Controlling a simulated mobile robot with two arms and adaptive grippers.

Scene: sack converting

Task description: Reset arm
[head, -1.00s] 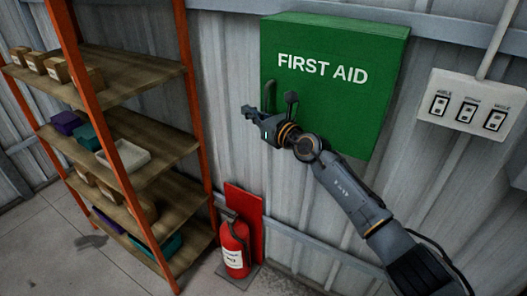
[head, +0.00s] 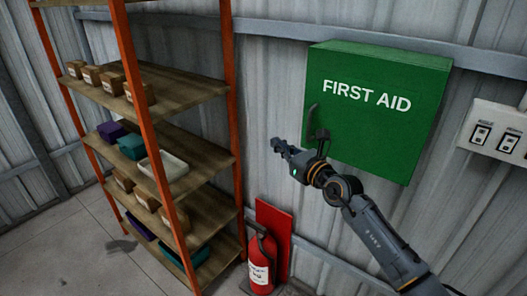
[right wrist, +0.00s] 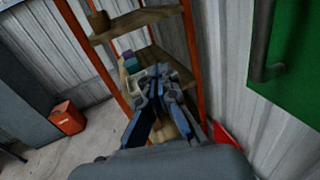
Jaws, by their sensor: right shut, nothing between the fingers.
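My right arm reaches in from the lower right of the head view. Its gripper (head: 282,148) is shut and empty, in front of the wall, just left of the first aid cabinet's lower left corner. In the right wrist view the gripper (right wrist: 158,78) points toward the shelf rack, its fingers together. The green first aid cabinet (head: 385,135) hangs on the wall with its door shut. Its dark handle (head: 311,122) is close to my gripper in the picture and also shows at the right of the wrist view (right wrist: 262,45). My left gripper is not in view.
An orange-framed shelf rack (head: 178,88) with small boxes and bins stands at the left. A red fire extinguisher (head: 261,262) stands on the floor beside it. A switch panel (head: 498,133) is on the wall at the right. A red bin (right wrist: 67,118) shows in the wrist view.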

